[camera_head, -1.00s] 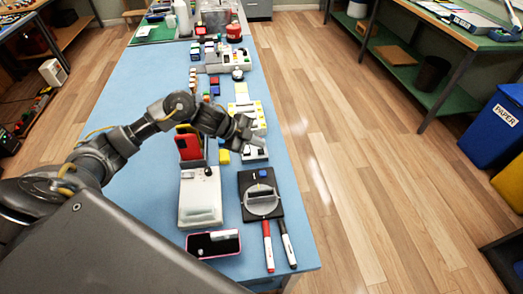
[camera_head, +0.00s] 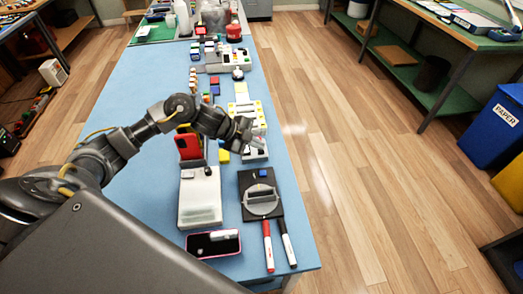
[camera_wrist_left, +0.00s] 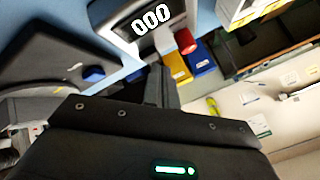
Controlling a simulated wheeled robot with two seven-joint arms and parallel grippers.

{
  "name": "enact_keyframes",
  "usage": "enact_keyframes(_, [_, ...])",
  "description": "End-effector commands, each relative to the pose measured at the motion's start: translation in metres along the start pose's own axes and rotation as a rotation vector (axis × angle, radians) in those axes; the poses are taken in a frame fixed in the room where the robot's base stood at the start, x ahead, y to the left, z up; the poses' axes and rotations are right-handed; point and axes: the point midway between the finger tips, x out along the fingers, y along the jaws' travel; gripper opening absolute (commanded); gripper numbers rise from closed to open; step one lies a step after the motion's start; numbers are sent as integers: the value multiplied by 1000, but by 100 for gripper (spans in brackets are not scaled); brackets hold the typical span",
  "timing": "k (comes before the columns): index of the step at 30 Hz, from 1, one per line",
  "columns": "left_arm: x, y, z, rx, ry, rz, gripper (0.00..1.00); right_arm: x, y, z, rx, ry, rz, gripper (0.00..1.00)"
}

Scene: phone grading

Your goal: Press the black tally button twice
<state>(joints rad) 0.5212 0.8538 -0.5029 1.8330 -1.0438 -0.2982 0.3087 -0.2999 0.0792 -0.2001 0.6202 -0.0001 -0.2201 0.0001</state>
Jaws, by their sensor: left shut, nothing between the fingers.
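My left gripper (camera_head: 247,141) is shut and empty, pointing down at a white counter unit (camera_head: 256,153) near the table's right edge. In the left wrist view, the shut fingers (camera_wrist_left: 160,85) are just below the unit's display (camera_wrist_left: 151,19), which reads 000. A red button-like part (camera_wrist_left: 186,41) shows beside the fingertips. I cannot make out the black tally button; the fingers appear to cover that part of the unit. Whether they touch it I cannot tell. My right gripper is not in view.
A red phone (camera_head: 189,146) stands upright left of the gripper. Nearer are a white device (camera_head: 200,205), a black round-topped fixture (camera_head: 261,203), a pink-edged phone (camera_head: 213,243) and two markers (camera_head: 268,246). The blue table's left part (camera_head: 130,100) is clear.

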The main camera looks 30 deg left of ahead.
Motion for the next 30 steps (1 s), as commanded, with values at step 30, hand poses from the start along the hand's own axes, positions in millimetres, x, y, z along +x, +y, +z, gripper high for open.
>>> enact_keyframes(30, [6, 5, 4, -1, 0, 1, 0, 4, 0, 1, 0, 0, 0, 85])
